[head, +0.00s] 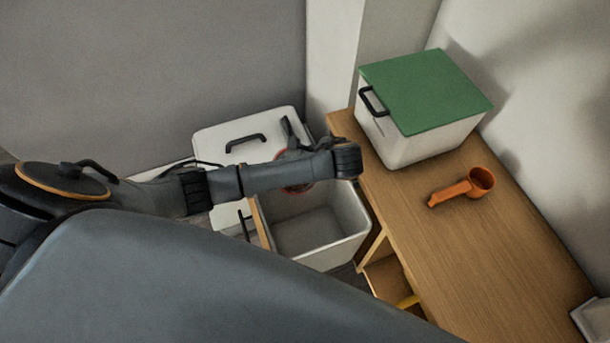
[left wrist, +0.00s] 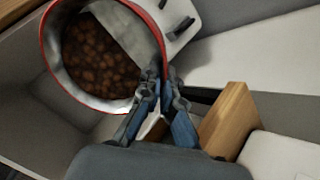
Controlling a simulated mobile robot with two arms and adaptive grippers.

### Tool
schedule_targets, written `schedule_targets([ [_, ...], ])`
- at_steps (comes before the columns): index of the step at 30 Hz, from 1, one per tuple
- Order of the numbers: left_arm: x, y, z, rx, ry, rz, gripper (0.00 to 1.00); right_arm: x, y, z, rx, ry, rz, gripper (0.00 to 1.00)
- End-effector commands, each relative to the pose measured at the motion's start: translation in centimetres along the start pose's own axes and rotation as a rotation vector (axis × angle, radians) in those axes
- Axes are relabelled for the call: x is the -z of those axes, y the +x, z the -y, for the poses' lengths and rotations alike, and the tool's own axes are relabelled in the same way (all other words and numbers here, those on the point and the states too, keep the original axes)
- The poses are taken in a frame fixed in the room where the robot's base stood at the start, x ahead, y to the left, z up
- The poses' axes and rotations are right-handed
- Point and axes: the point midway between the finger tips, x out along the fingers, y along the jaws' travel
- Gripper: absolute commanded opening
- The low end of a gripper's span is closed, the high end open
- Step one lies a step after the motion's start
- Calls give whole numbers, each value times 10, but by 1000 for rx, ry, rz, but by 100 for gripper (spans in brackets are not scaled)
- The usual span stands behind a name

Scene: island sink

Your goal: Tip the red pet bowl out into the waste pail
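The red pet bowl (left wrist: 159,38) shows large in the left wrist view, with brown kibble (left wrist: 95,58) inside, gathered toward one side of a pale interior. My left gripper (left wrist: 160,88) is shut on the bowl's rim. In the head view my left arm hides most of the bowl (head: 297,188); only a red sliver shows. The waste pail (head: 345,225) is an open, pale, box-shaped bin below my left wrist. Its visible floor looks empty. The bowl is held over or close to its far side; the exact height cannot be told. My right gripper is not in view.
A white lid with a black handle (head: 212,143) stands behind the pail. A wooden counter (head: 480,255) to the right holds a green-lidded white box (head: 425,90) and an orange scoop (head: 463,188).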

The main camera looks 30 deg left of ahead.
Motion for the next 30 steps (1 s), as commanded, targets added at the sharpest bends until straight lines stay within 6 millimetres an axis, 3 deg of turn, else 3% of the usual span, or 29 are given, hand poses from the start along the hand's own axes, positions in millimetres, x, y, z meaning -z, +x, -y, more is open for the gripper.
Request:
schedule_targets([
  [30, 1, -13, -2, 83, -11, 112, 0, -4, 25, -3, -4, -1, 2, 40],
])
